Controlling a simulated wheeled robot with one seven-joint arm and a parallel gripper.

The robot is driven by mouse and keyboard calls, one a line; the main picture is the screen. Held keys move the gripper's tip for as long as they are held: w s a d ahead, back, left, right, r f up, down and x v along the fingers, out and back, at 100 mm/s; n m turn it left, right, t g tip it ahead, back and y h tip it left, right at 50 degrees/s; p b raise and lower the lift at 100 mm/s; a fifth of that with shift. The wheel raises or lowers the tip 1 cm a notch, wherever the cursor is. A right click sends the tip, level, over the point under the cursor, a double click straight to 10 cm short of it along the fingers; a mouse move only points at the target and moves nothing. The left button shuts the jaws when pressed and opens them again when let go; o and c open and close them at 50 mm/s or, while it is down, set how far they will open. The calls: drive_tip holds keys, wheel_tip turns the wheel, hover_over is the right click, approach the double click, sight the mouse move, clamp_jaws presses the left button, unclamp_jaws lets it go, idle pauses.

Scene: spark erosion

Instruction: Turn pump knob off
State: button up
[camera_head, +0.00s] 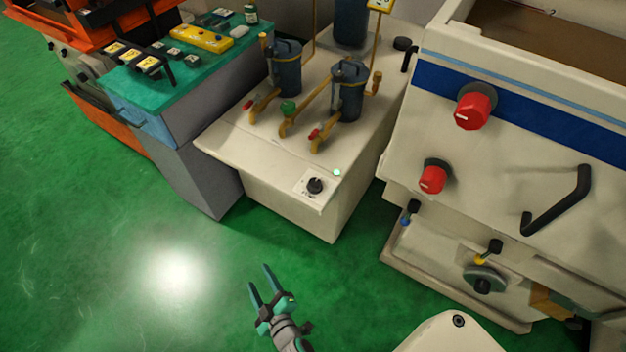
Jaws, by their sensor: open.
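A small black knob (315,185) sits on a white square plate at the front corner of a cream pump unit (235,148). A small green light (337,172) glows beside it. The marks around the knob are too small to read. My gripper (260,276) is open and empty, below and left of the knob in the picture, over the green floor and apart from the unit. Its two teal fingers point up and away in the picture.
Dark canisters (286,70) with brass pipes and valves stand on the unit. At right, a cream machine has red knobs (473,108) and a protruding black handle (560,205). A grey cabinet (195,165) stands at left. The green floor (110,240) at left is clear.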

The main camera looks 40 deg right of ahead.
drive_tip(key=w+d+n+h, duration=0.1)
drive_tip(key=w+d+h, duration=0.15)
drive_tip(key=w, duration=0.85)
drive_tip(key=w+d+n+h, duration=0.1)
drive_tip(key=w+d, duration=0.2)
drive_tip(key=w, duration=0.8)
drive_tip(key=w+d+r+g+h, duration=0.1)
drive_tip(key=w+d+r, duration=0.1)
drive_tip(key=w+r, duration=0.3)
drive_tip(key=w+d+r+m+g+h, duration=0.1)
drive_tip(key=w+d+r+h, duration=0.15)
drive_tip(key=w, duration=0.45)
drive_tip(key=w+d+r, duration=0.3)
drive_tip(key=w, duration=0.3)
drive_tip(key=s+d+r+m+g+h, duration=0.1)
drive_tip(key=s+d+r+m+g, duration=0.35)
drive_tip(key=d+m, duration=0.45)
drive_tip(key=s+d+r+m+g, duration=0.3)
drive_tip(key=s+d+m+g, duration=0.2)
drive_tip(key=d+m, duration=0.4)
drive_tip(key=m+g+y, duration=0.3)
drive_tip(key=m+y, duration=0.7)
drive_tip(key=m, duration=0.5)
approach(315, 182)
drive_tip(key=shift+t, duration=0.25)
wheel_tip(315, 182, down, 9)
drive_tip(key=shift+s+r, duration=0.15)
